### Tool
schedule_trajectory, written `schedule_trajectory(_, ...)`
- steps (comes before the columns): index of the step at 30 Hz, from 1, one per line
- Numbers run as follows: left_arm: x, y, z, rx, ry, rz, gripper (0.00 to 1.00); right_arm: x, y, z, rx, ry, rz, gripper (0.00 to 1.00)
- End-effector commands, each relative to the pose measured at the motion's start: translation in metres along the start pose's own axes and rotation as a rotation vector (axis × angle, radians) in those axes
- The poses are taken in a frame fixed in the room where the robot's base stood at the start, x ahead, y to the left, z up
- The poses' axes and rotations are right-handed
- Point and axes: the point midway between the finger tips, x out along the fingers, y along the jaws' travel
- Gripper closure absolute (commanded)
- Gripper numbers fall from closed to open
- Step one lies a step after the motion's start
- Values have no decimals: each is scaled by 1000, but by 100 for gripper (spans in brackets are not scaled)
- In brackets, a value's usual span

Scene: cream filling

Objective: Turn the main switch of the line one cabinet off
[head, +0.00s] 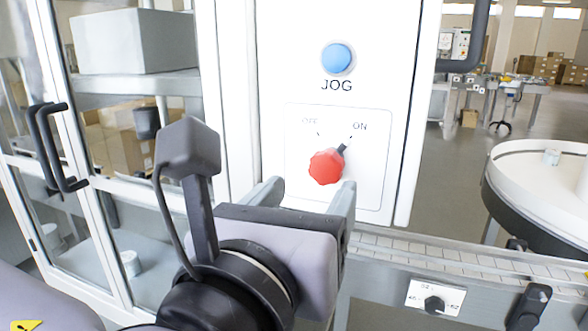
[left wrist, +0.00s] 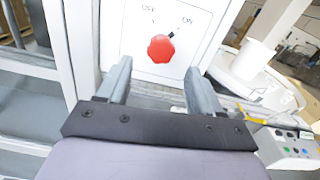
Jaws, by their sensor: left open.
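The main switch (head: 326,166) is a red knob with a dark pointer on a white plate of the cabinet (head: 300,120). Its pointer is turned up and right toward the ON mark; the OFF mark is at its upper left. The red knob also shows in the left wrist view (left wrist: 161,48), ahead of the fingers. My left gripper (head: 308,190) is open, with its two fingers pointing at the plate, one to each side of and below the knob in the picture. In the left wrist view nothing is between the fingers (left wrist: 157,82). My right gripper is not in view.
A blue JOG button (head: 338,58) sits above the switch plate. A glass door with dark handles (head: 58,148) is at the left. A conveyor (head: 450,256) with a small selector knob (head: 434,305) runs at the lower right. A round white table (head: 535,170) stands at the right.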

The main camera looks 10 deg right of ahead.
Motion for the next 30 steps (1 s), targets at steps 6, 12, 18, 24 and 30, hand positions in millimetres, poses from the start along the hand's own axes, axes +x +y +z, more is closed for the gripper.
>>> schedule_trajectory(6, 23, 0, 2, 5, 0, 3, 35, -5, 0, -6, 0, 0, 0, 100)
schedule_trajectory(12, 50, 0, 2, 3, -1, 0, 35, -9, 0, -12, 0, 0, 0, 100)
schedule_trajectory(18, 66, 0, 1, 3, -2, 0, 35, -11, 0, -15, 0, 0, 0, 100)
schedule_trajectory(24, 70, 0, 0, 2, -1, -2, 35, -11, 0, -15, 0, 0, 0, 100)
schedule_trajectory(30, 70, 0, 0, 2, -2, -1, 48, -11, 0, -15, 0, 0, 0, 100)
